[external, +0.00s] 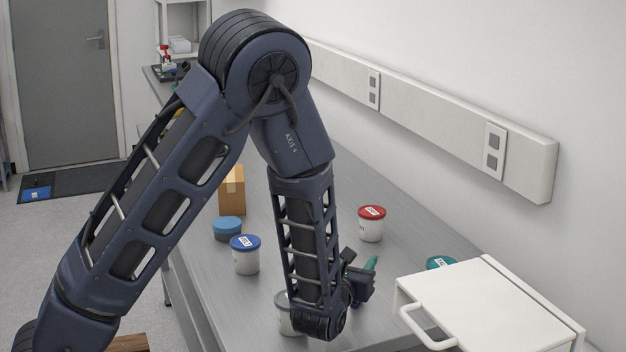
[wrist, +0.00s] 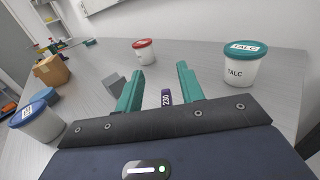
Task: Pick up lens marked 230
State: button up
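The lens marked 230 (wrist: 166,98) shows in the wrist view as a small dark blue piece with a white "230" label. It appears between my two teal fingers, nearer the right one, with its lower part hidden by the gripper body. I cannot tell whether it touches a finger. My gripper (wrist: 160,72) is open, its fingers spread apart and pointing over the bench. In the external view my gripper (external: 369,268) is low over the bench, partly hidden by my arm, and the lens cannot be made out.
A grey block (wrist: 113,84) lies left of the left finger. The TALC tub (wrist: 231,71) stands right. A red-lidded tub (wrist: 144,52) stands ahead, a blue-lidded tub (wrist: 36,122) left. A white handled case (external: 500,312) is at the bench's near right. Bare bench (external: 320,190) lies farther back.

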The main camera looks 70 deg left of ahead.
notch_tip(320, 180, down, 5)
jog(key=shift+f, duration=0.1)
jog(key=shift+x, duration=1.1)
jog(key=shift+w+a, duration=0.25)
grip_shut()
